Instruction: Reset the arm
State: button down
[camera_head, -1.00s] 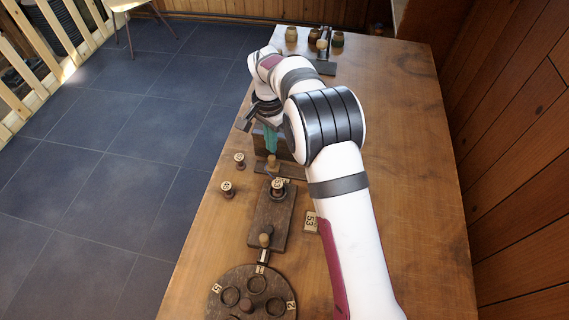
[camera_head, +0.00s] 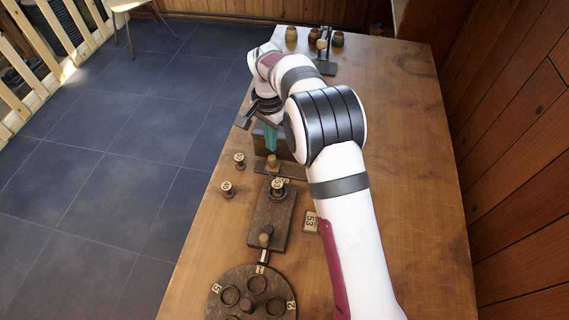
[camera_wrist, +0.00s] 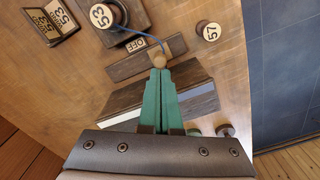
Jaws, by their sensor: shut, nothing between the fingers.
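My gripper (camera_wrist: 161,74) has two green fingers pressed together with nothing between them. In the head view the green fingers (camera_head: 270,140) point down over the table, left of my arm. The fingertips show right beside a wooden knob (camera_wrist: 157,57) on a dark strip marked OFF (camera_wrist: 122,66); whether they touch cannot be told. A dark wooden block (camera_wrist: 195,88) with a pale edge lies behind the fingers. A spool marked 53 (camera_wrist: 103,15) stands on a dark board (camera_head: 270,222), and a blue thread runs from it towards the knob.
A spool marked 57 (camera_wrist: 208,31) and another spool (camera_head: 227,189) stand near the table's left edge. A tile marked 53 (camera_head: 311,222) lies right of the board. A round dark turntable (camera_head: 232,276) is at the front. Several small pots (camera_head: 291,34) stand at the back. The right side is clear.

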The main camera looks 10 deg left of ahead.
notch_tip(320, 180, up, 3)
jog(key=shift+r, duration=0.2)
jog(key=s+d+r+y, duration=0.1)
jog(key=s+d+r, duration=1)
jog(key=s+d, duration=0.25)
jog(key=s+d+f, duration=0.1)
jog(key=s+d, duration=0.2)
jog(key=s, duration=0.6)
jog(key=s+d+f, duration=0.1)
jog(key=s+d, duration=0.2)
jog(key=s, duration=0.7)
jog(key=shift+d+f+y, duration=0.25)
jog(key=shift+d+y, duration=0.05)
jog(key=shift+y, duration=0.1)
jog(key=c, duration=1.5)
grip_release()
jog(key=shift+c, duration=0.2)
